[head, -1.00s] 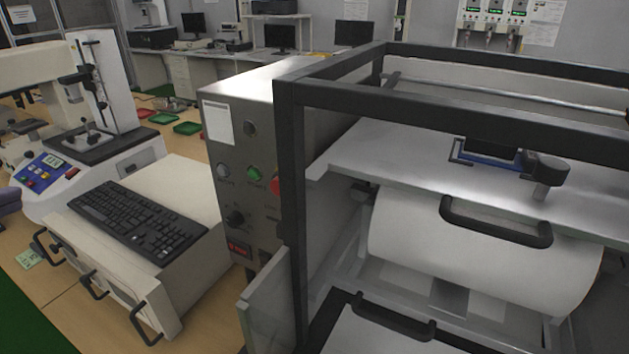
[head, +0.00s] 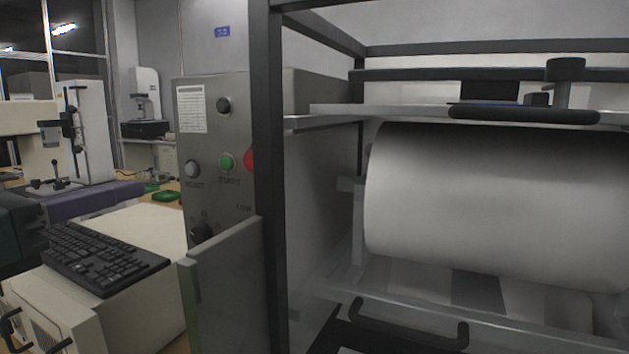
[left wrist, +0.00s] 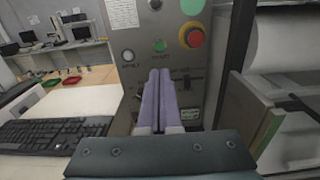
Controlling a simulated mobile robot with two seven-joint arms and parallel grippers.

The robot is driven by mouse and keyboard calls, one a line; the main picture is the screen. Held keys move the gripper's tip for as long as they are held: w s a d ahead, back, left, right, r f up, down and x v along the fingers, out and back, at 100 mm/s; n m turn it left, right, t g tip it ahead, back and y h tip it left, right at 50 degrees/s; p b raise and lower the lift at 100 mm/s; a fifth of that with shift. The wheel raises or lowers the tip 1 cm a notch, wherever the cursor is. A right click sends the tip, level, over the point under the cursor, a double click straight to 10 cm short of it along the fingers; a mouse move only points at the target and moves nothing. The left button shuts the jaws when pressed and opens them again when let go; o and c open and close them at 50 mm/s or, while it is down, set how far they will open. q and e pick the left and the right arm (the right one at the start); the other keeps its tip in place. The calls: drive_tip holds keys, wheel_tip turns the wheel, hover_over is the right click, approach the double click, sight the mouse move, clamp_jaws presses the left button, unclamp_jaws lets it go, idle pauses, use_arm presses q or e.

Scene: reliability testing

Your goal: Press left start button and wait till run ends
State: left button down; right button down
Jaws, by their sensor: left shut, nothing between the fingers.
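The green start button (head: 227,162) is on the grey control panel (head: 212,120) of the machine with the large white drum (head: 490,200). The button also shows in the left wrist view (left wrist: 160,46). My left gripper (head: 142,190) has purple fingers pressed together, empty. In the head view it is left of the panel, above the keyboard. In the left wrist view its tips (left wrist: 159,72) point at the panel just below the green button; whether they touch cannot be told. My right gripper is not in view.
A grey reset button (head: 191,169) is left of the green one and a red stop button (left wrist: 191,35) right of it. A dark frame post (head: 268,180) and an open door panel (head: 228,285) stand beside the panel. A black keyboard (head: 100,258) lies below my left gripper.

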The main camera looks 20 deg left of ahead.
use_arm(q)
drive_tip(key=p, duration=0.2)
approach(224, 164)
drive_tip(key=w, duration=0.5)
drive_tip(key=shift+d+r, duration=0.2)
drive_tip(key=shift+d, duration=0.05)
drive_tip(key=shift+w+d+f, duration=0.1)
drive_tip(key=shift+w, duration=0.85)
